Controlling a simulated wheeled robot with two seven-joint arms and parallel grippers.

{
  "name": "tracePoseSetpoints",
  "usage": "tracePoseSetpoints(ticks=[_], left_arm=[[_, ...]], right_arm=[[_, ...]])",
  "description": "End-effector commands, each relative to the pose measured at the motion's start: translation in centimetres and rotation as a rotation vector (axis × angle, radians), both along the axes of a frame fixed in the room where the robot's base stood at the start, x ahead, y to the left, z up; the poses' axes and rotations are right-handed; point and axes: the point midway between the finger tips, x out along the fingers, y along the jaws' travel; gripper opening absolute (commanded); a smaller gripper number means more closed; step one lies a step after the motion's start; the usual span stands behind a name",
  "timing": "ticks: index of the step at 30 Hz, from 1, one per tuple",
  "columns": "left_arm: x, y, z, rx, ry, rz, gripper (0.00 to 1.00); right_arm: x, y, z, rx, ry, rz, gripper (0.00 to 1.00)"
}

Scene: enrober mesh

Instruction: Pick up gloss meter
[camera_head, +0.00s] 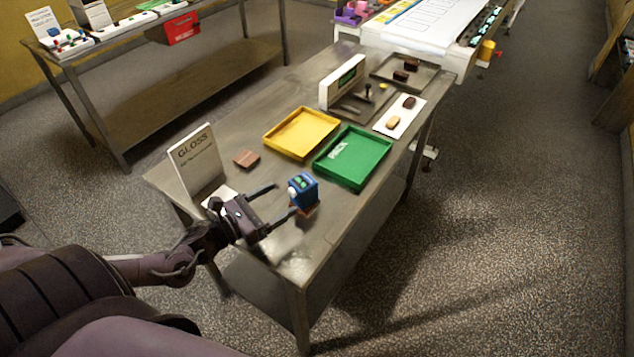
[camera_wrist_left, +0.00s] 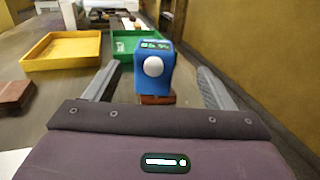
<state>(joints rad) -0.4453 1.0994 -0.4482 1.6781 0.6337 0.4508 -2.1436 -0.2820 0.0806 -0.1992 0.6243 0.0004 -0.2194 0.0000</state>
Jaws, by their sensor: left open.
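The gloss meter is a small blue box (camera_head: 303,190) with a green display on top and a white round knob on its near side. It stands upright on a reddish-brown block near the table's front end. In the left wrist view the blue meter (camera_wrist_left: 154,70) sits between and beyond my fingers, with the brown block (camera_wrist_left: 157,99) under it. My left gripper (camera_head: 283,202) is open, its fingers pointing at the meter; I cannot tell whether either finger touches it. My right gripper is not in view.
A white GLOSS sign (camera_head: 195,160) stands at the table's left edge. A brown block (camera_head: 247,158), a yellow tray (camera_head: 301,133) and a green tray (camera_head: 353,157) lie beyond the meter. Farther back are a white card (camera_head: 400,115) with brown pieces and a dark tray (camera_head: 405,73).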

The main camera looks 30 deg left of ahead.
Motion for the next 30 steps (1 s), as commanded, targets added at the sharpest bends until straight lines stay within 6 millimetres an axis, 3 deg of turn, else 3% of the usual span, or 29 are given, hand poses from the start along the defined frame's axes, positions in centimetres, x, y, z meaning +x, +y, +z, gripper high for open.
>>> tracePoseSetpoints(ticks=[12,21,30], left_arm=[[3.6,-1.0,0.1,-0.004,-0.004,0.003,0.76],[6.8,-1.9,-0.3,-0.003,-0.002,0.001,0.76],[7.0,-2.0,-0.5,-0.001,0.0,0.0,0.75]], right_arm=[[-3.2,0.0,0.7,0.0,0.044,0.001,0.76],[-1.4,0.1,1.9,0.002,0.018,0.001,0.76],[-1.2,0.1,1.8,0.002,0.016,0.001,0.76]])
